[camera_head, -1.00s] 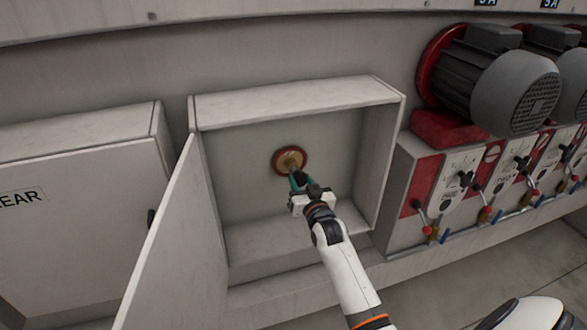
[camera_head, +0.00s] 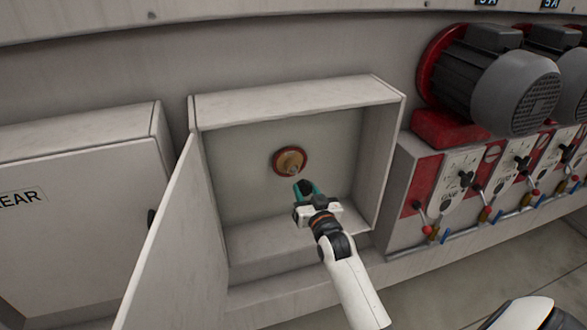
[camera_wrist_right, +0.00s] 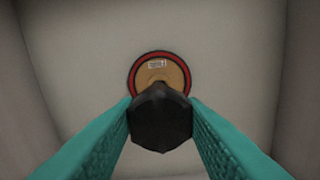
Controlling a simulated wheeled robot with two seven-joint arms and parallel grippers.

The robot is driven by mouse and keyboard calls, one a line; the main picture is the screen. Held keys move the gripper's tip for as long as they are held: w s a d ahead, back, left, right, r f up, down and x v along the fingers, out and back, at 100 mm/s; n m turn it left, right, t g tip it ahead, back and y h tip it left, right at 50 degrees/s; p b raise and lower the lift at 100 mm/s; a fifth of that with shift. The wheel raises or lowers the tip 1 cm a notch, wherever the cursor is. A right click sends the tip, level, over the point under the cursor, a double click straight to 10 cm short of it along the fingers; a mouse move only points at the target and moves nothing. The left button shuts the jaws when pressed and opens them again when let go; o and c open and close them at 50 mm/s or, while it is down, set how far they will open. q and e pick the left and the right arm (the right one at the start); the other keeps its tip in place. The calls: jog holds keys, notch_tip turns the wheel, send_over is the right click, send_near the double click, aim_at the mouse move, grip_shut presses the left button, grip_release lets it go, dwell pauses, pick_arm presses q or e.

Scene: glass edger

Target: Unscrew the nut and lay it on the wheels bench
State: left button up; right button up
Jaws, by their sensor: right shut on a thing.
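The nut (camera_wrist_right: 161,118) is dark, almost black, and sits between the teal fingers of my right gripper (camera_wrist_right: 161,115) in the right wrist view. In the head view my right gripper (camera_head: 306,188) is shut on the nut, inside the open cabinet, below and apart from the wheel. The wheel (camera_head: 290,161) is a tan disc with a red rim on a spindle at the cabinet's back wall. It also shows behind the nut in the right wrist view (camera_wrist_right: 176,75). My left gripper is not in view. The wheels bench cannot be made out.
The cabinet (camera_head: 295,104) has its door (camera_head: 168,240) swung open on the left. A closed cabinet (camera_head: 70,190) stands further left. Grey motors (camera_head: 510,90) and panels with small levers (camera_head: 465,185) stand at the right. Floor shows at the lower right.

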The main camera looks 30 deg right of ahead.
jog(key=v, duration=0.8)
jog(key=shift+s+a, duration=0.1)
